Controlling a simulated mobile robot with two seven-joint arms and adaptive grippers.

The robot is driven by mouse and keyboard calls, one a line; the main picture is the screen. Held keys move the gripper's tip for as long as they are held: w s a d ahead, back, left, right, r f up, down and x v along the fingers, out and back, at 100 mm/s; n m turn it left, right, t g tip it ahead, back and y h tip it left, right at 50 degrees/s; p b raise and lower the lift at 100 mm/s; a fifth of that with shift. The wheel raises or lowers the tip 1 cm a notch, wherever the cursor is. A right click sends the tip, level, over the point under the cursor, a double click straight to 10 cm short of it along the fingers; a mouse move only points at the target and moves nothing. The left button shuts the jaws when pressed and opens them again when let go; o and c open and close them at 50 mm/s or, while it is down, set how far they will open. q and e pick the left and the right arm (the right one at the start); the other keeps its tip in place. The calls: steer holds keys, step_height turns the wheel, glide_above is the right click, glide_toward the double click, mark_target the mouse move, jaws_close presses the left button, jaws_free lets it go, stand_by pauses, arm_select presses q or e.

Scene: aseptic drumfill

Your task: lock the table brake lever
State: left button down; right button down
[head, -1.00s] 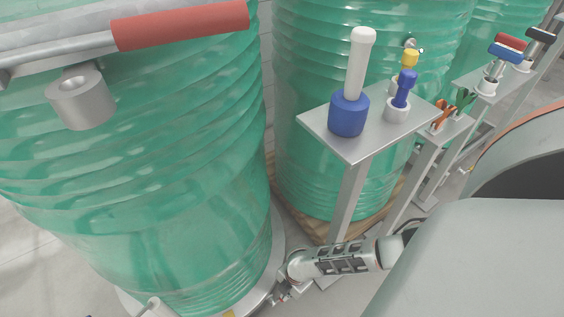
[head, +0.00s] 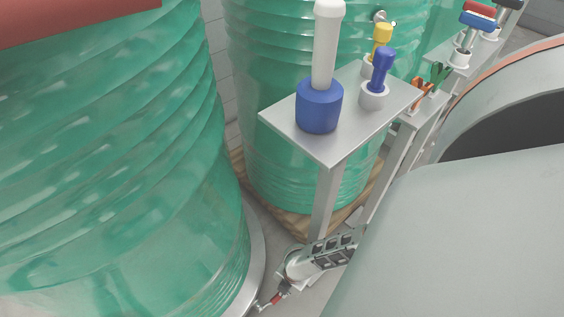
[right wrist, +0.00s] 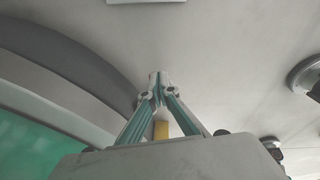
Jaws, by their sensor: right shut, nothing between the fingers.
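My right gripper (head: 275,297) is low beside the base of the near green drum in the head view, small and partly unclear there. In the right wrist view its fingers (right wrist: 157,82) meet at the tips, shut and empty. A small yellow piece (right wrist: 161,130) shows between the finger links in that view; I cannot tell whether it is part of the brake lever. The round grey table (head: 255,262) under the near drum shows its edge just left of the gripper. No brake lever is clearly recognizable. My left gripper is not in view.
The near green drum (head: 110,170) fills the left, with a red-sleeved bar (head: 70,22) above. A metal stand (head: 285,122) holding a blue-and-white tool (head: 320,105) rises behind my right arm. Another green drum (head: 260,150) stands on a wooden pallet (head: 290,225). Floor is visible between them.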

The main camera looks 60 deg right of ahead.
steer(key=shift+d+f, duration=0.1)
steer(key=shift+f, duration=0.05)
stand_by(0.6)
step_height(320, 180, up, 12)
steer(key=s+d, duration=0.1)
steer(key=shift+d, duration=0.4)
steer(key=shift+f, duration=0.1)
stand_by(0.5)
